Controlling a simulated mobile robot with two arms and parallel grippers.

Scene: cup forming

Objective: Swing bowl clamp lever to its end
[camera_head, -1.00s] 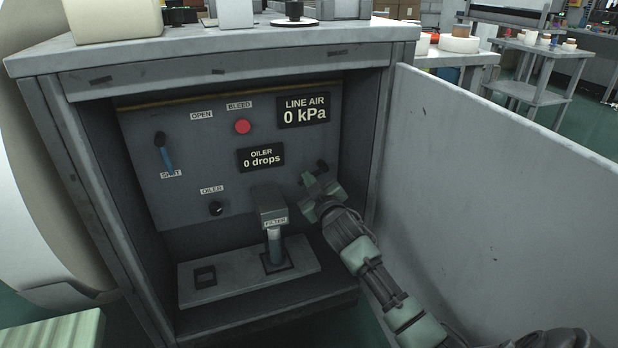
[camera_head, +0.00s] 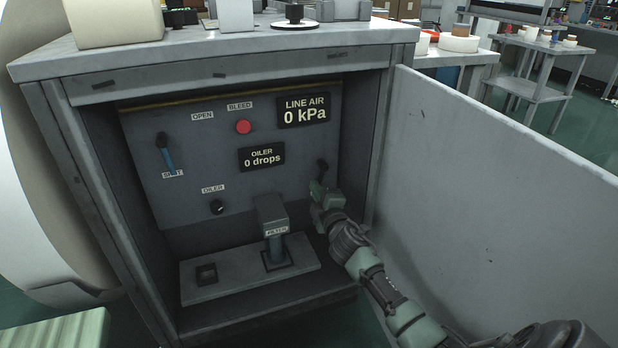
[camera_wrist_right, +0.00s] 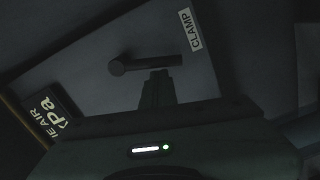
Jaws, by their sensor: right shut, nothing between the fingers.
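The clamp lever is a dark bar with a round knob, on the right of the panel in the head view (camera_head: 322,167). In the right wrist view the lever (camera_wrist_right: 145,63) lies nearly level beside the CLAMP label (camera_wrist_right: 189,31). My right gripper (camera_head: 316,187) is shut and empty, just below the lever. Its fingertips (camera_wrist_right: 157,78) meet the lever's underside in the wrist view; I cannot tell whether they touch. The filter block (camera_head: 271,212) stands left of the gripper on a dark post. My left gripper is out of view.
The panel holds a blue-handled lever (camera_head: 166,154), a red BLEED button (camera_head: 243,127), an OILER knob (camera_head: 217,207) and a LINE AIR display (camera_head: 303,111) reading 0 kPa. The grey cabinet door (camera_head: 490,200) stands close on the right of my arm.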

